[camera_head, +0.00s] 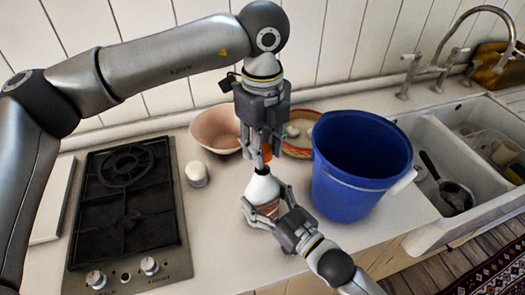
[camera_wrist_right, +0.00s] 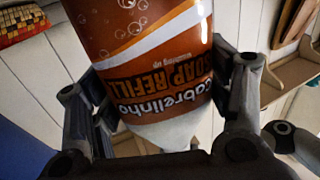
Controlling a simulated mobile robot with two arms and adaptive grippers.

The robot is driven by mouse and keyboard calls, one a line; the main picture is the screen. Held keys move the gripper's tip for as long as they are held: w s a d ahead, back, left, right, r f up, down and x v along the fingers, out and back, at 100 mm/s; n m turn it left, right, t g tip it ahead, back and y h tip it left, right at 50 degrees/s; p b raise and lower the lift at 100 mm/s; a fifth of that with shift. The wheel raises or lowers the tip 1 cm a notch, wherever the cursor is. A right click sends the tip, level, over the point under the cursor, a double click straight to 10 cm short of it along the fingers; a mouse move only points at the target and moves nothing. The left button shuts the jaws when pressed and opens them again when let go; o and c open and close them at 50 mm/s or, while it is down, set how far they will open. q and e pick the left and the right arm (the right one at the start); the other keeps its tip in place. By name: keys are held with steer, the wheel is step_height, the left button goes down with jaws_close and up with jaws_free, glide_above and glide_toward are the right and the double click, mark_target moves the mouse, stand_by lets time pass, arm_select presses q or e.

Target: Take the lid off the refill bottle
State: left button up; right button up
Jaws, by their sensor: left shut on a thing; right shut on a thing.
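The refill bottle (camera_head: 262,188) stands upright on the counter, white at the top with a brown label. My right gripper (camera_head: 267,205) is shut around its lower body from the front right. The right wrist view shows the bottle (camera_wrist_right: 150,70) close up, its "SOAP REFILL" label upside down between the two fingers. My left gripper (camera_head: 262,156) points down right above the bottle's neck, shut on the small orange lid (camera_head: 267,152). The fingers partly hide the lid. A dark spot shows at the bottle's top; I cannot tell whether lid and neck still touch.
A blue bucket (camera_head: 355,190) stands close to the right of the bottle. A pink bowl (camera_head: 214,130) and a patterned round dish (camera_head: 300,152) are behind. A small white jar (camera_head: 197,174) and the gas hob (camera_head: 127,215) are left; the sink (camera_head: 440,150) is right.

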arm_select(q)
step_height(320, 180, up, 2)
arm_select(e)
steer(key=o, duration=2.1)
steer(key=shift+c, duration=0.2)
